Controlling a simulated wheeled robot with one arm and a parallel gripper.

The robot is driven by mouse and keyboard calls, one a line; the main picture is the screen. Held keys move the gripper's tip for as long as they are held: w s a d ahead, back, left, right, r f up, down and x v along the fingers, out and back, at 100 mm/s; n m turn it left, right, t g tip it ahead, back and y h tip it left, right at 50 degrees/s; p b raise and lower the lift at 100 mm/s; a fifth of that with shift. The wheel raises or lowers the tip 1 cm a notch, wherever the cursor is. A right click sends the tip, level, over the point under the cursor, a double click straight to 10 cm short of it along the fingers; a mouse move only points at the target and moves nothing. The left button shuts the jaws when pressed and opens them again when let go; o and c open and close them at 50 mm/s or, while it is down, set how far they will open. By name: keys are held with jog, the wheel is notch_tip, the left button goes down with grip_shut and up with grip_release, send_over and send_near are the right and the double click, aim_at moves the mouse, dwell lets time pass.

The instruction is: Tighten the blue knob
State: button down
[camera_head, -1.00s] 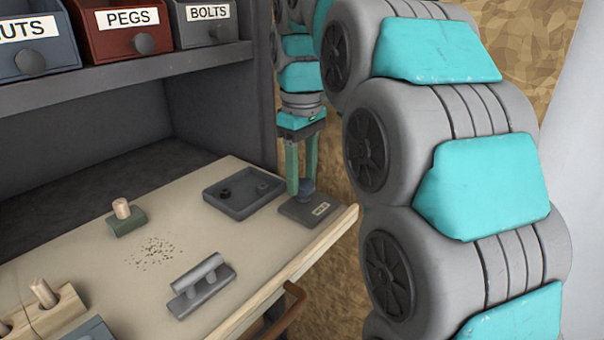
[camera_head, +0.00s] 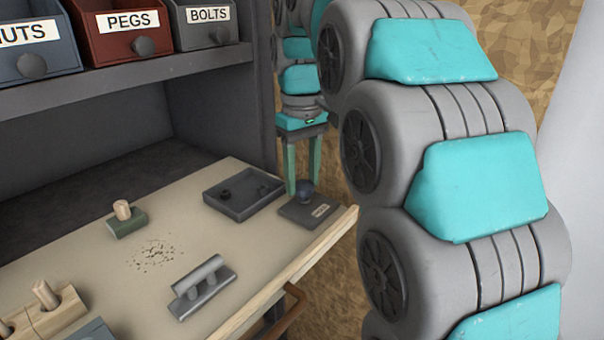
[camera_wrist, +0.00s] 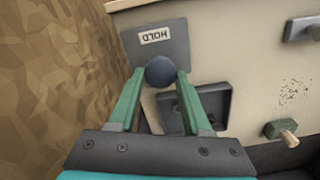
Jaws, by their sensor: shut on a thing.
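The blue knob (camera_head: 305,188) is dark and rounded. It stands on a flat grey plate (camera_head: 322,222) with a small white label, at the bench's right corner in the head view. In the wrist view the knob (camera_wrist: 160,71) lies between the tips of my green fingers, and the plate (camera_wrist: 172,55) carries a label reading HOLD, upside down. My gripper (camera_head: 302,188) points down from above and is shut on the knob, one finger on each side; it also shows in the wrist view (camera_wrist: 161,76). The knob's underside is hidden.
A dark shallow tray (camera_head: 240,207) with small dark parts lies just left of the plate. A green block with a wooden peg (camera_head: 126,220), a grey fixture (camera_head: 202,287) and dark specks are on the bench. A dark cabinet side (camera_head: 215,115) rises close behind my gripper.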

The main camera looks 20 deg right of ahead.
jog(key=m+p, duration=0.1)
jog(key=m, duration=0.4)
jog(key=shift+d+r+m, duration=0.1)
jog(key=shift+m, duration=0.3)
jog(key=m+p, duration=0.1)
jog(key=m, duration=0.4)
jog(key=shift+p, duration=0.4)
jog(key=m+p, duration=0.1)
jog(key=m, duration=0.4)
jog(key=shift+d+m, duration=0.15)
jog(key=shift+m, duration=0.25)
jog(key=m, duration=0.5)
jog(key=shift+s, duration=0.15)
jog(key=m, duration=0.4)
jog(key=shift+m, duration=0.4)
jog(key=m, duration=0.5)
jog(key=shift+s+m, duration=0.1)
jog(key=shift+m, duration=0.2)
jog(key=m, duration=0.9)
jog(key=shift+a, duration=0.25)
jog(key=shift+m, duration=0.4)
